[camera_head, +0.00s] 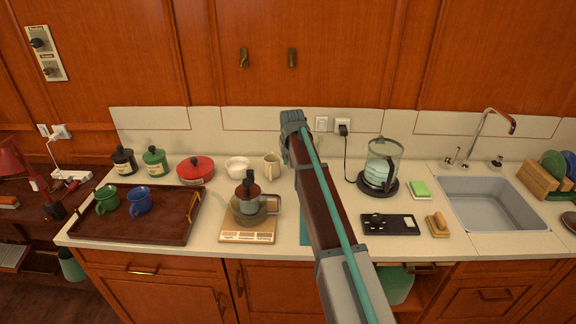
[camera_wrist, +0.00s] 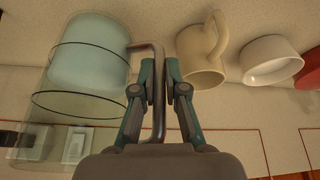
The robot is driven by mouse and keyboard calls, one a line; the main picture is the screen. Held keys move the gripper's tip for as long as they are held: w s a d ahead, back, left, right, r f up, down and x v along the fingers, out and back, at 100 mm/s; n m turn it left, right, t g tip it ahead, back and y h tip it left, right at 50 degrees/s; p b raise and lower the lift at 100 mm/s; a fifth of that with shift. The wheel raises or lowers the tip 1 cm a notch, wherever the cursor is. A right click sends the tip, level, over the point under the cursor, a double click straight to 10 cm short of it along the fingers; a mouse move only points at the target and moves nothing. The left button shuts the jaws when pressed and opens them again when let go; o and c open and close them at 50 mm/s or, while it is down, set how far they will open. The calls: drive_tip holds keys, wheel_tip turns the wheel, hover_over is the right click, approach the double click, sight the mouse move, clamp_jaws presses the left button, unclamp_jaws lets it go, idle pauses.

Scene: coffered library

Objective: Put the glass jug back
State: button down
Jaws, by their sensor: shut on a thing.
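My gripper (camera_wrist: 162,70) is shut on that handle. In the head view my arm hides the gripper and the handle.
A cream mug (camera_wrist: 202,68) and a white bowl (camera_head: 237,167) stand close by. A tray (camera_head: 166,222) holds two cups. A black panel (camera_head: 391,225), a sponge (camera_head: 419,189) and the sink (camera_head: 490,203) lie right.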

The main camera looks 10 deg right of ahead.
drive_tip(key=shift+s+p+x, duration=0.2)
drive_tip(key=shift+p+x, duration=0.05)
drive_tip(key=shift+x, duration=0.7)
drive_tip(key=shift+s+p+x, duration=0.2)
drive_tip(key=shift+s+x, duration=0.05)
drive_tip(key=shift+x, duration=0.65)
drive_tip(key=shift+f, duration=0.25)
drive_tip(key=shift+f, duration=0.1)
drive_tip(key=c, duration=1.2)
unclamp_jaws()
drive_tip(key=shift+a, duration=0.1)
drive_tip(key=b+v, duration=0.2)
drive_tip(key=v, duration=1)
drive_tip(key=shift+b, duration=0.4)
